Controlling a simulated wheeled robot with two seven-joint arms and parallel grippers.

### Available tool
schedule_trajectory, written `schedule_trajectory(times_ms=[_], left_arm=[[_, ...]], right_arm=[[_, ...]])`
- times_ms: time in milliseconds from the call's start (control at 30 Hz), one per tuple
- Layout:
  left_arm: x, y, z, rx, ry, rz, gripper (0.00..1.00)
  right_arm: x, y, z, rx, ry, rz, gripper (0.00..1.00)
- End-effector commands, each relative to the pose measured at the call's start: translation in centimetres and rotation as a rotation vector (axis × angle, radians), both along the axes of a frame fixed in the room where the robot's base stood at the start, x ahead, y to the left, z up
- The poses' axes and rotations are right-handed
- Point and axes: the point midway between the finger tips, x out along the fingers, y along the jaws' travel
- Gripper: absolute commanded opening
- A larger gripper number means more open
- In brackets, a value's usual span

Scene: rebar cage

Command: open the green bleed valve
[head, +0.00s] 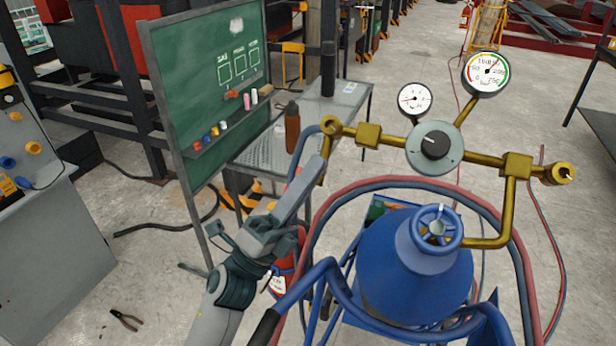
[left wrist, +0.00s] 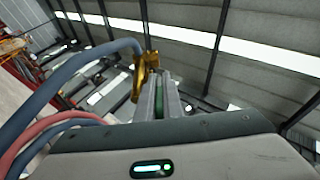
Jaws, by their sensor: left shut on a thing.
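My left gripper (head: 318,172) reaches up from the lower left to the left end of the brass pipework (head: 368,135). In the left wrist view its two fingers (left wrist: 166,85) are close together, with a narrow green strip, the green bleed valve (left wrist: 159,101), between them. A brass fitting (left wrist: 147,66) shows just beyond the fingertips. In the head view the green valve is hidden by the fingers. The brass pipework carries a grey regulator with a black knob (head: 434,146) and sits above a blue gas cylinder (head: 405,270) with a blue handwheel (head: 436,228). My right gripper is not in view.
Two gauges, a small one (head: 414,100) and a larger one (head: 487,73), stand above the pipework. Red and blue hoses (head: 520,255) loop around the cylinder. A green chalkboard (head: 203,65) and a metal table (head: 335,105) stand behind my left arm. Pliers (head: 126,320) lie on the floor.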

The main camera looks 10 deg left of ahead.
Motion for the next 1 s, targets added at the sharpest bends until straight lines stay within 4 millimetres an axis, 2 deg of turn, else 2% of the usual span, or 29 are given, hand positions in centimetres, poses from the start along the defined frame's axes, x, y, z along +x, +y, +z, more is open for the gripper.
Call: schedule_trajectory(times_ms=[367, 400, 1000], left_arm=[[0.02, 0.02, 0.03, -0.003, 0.001, 0.004, 0.0], [0.02, 0.02, 0.03, -0.003, 0.001, 0.004, 0.15], [0.05, 0.07, 0.07, 0.016, -0.003, -0.01, 0.15]], right_arm=[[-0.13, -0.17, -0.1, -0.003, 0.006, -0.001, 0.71], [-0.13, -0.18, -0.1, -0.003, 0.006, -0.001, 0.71], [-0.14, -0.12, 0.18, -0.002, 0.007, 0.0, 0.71]])
